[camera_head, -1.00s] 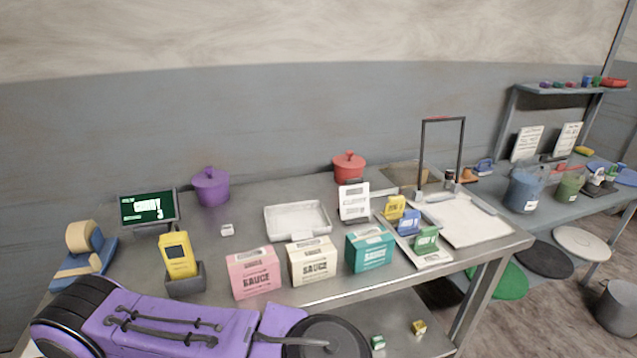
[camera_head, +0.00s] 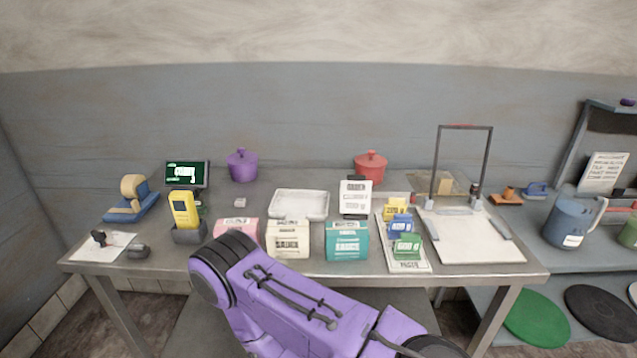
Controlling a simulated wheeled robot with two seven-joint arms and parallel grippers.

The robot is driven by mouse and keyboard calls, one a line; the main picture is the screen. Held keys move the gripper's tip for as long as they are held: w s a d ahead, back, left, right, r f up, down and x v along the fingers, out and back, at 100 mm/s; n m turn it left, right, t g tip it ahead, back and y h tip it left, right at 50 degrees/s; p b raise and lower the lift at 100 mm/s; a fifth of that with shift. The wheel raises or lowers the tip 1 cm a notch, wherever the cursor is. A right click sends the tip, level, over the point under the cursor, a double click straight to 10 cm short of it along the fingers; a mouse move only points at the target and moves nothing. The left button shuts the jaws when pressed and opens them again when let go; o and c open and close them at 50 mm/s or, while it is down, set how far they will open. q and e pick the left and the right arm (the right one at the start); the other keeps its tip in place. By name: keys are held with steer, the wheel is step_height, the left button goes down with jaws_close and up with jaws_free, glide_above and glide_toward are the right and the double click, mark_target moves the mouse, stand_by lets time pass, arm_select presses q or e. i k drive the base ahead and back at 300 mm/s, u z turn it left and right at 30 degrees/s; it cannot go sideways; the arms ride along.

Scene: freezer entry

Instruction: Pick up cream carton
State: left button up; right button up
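The cream carton (camera_head: 288,240) stands upright near the front edge of the metal table, with dark lettering on its front. A pink carton (camera_head: 238,231) stands to its left, its lower part hidden behind a purple link of my arm. A teal carton (camera_head: 347,241) stands to its right, with a gap between. The purple arm link crosses the bottom middle of the head view, in front of the table. Neither of my grippers is in view, and nothing visible touches the cream carton.
A white tray (camera_head: 299,204) lies behind the cream carton. A yellow handheld device (camera_head: 184,210) stands in a holder at left. Small colored boxes on a board (camera_head: 388,266) and a framed white board (camera_head: 470,249) are at right. Purple (camera_head: 243,166) and red (camera_head: 370,166) pots stand behind.

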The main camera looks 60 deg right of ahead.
mark_target(285, 239)
steer(key=z, duration=1.9)
